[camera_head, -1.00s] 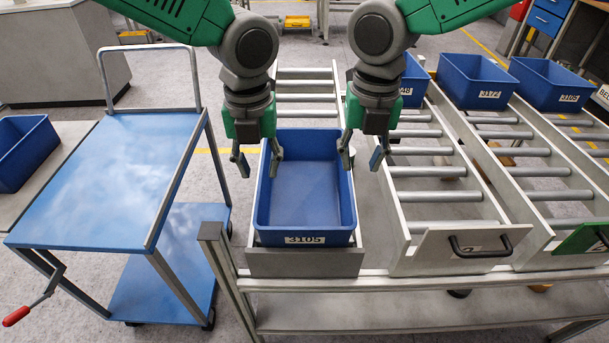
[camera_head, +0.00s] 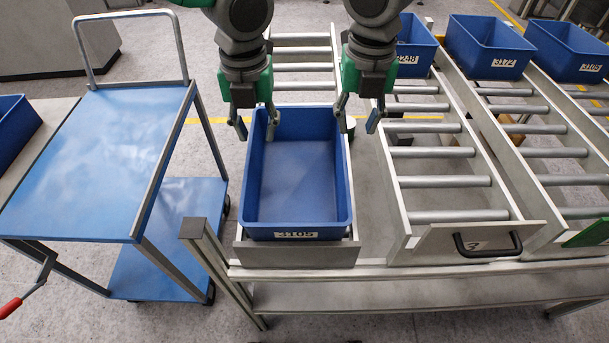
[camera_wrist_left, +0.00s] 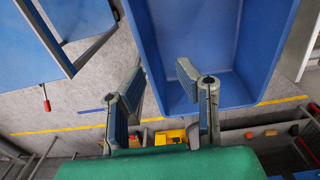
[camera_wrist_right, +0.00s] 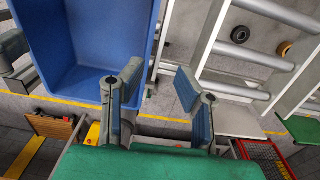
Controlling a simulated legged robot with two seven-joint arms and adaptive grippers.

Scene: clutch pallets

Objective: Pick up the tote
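The blue tote (camera_head: 297,185) labelled 3105 sits upright and empty at the front end of the leftmost roller lane. My left gripper (camera_head: 256,130) is open at the tote's far left corner. In the left wrist view its fingers (camera_wrist_left: 158,85) stand apart, with the tote's wall (camera_wrist_left: 160,60) between or just beyond them. My right gripper (camera_head: 358,122) is open at the far right corner. Contact with either wall cannot be told.
A blue cart (camera_head: 100,160) with a tall handle stands left of the lane. More blue totes (camera_head: 412,55) (camera_head: 488,50) (camera_head: 570,50) sit further back on the lanes to the right. Drawer-like lane ends (camera_head: 470,242) with handles face the front. A lower shelf (camera_head: 420,292) runs beneath.

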